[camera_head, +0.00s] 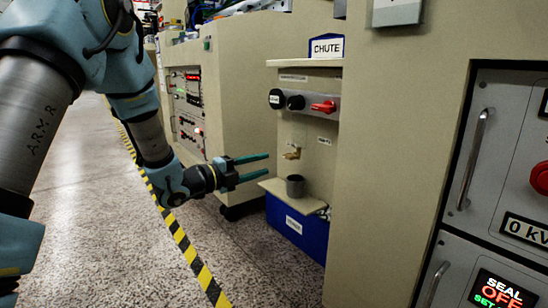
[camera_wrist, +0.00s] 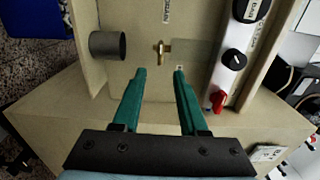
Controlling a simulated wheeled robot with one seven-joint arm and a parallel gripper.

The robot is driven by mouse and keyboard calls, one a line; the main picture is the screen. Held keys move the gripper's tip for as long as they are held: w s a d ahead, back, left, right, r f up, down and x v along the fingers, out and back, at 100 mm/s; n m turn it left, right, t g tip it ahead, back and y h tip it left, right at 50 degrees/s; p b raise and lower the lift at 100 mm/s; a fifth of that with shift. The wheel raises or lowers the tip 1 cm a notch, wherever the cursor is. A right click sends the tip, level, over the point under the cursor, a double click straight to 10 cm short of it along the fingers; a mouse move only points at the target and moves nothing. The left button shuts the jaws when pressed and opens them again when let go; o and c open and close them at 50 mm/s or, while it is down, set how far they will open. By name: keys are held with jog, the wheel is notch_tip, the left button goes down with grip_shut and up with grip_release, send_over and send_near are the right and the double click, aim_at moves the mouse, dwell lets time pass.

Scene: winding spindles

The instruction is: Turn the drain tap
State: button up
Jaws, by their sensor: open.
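The drain tap is a small brass tap (camera_head: 292,153) on the beige front panel, below the knobs and above a small shelf. My gripper (camera_head: 262,165) has two green fingers, which are apart and point toward the panel. In the wrist view my gripper (camera_wrist: 158,72) is empty, and the tap appears apart from both fingers.
A grey cup (camera_head: 295,186) stands on the shelf (camera_head: 272,188) below the tap. A control strip above has two black knobs (camera_head: 295,102) and a red switch (camera_head: 324,106). A blue bin (camera_head: 297,228) is under the shelf. A CHUTE sign (camera_head: 326,47) stands on top.

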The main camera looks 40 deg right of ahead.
jog(key=shift+w+a, duration=0.1)
jog(key=shift+a, duration=1.3)
jog(key=shift+w, duration=0.1)
jog(key=w+a+r+n+t+y+p, duration=0.1)
jog(key=w+a+n+t+y+p, duration=0.2)
jog(key=w+a+n+t+y, duration=0.5)
jog(key=w+a+n+t+y+p, duration=0.1)
jog(key=w+a+n+y+p, duration=0.2)
jog(key=w+a+n, duration=0.8)
jog(key=s+a+n+g+y+p, duration=0.1)
jog(key=s+a+n+y, duration=0.3)
jog(key=a, duration=0.6)
jog(key=s+a+n+g+y+p, duration=0.1)
jog(key=s+a+n+p, duration=0.1)
jog(key=s+a+n, duration=0.5)
jog(key=s+a+r+n+g+y+p, duration=0.2)
jog(key=s+a+n+g, duration=0.3)
jog(key=s+a, duration=0.55)
notch_tip(320, 180, up, 37)
jog(key=p, duration=3.7)
jog(key=shift+s+d+r+n+t, duration=0.2)
jog(key=shift+s+d+n+t, duration=0.1)
jog(key=shift+d, duration=0.05)
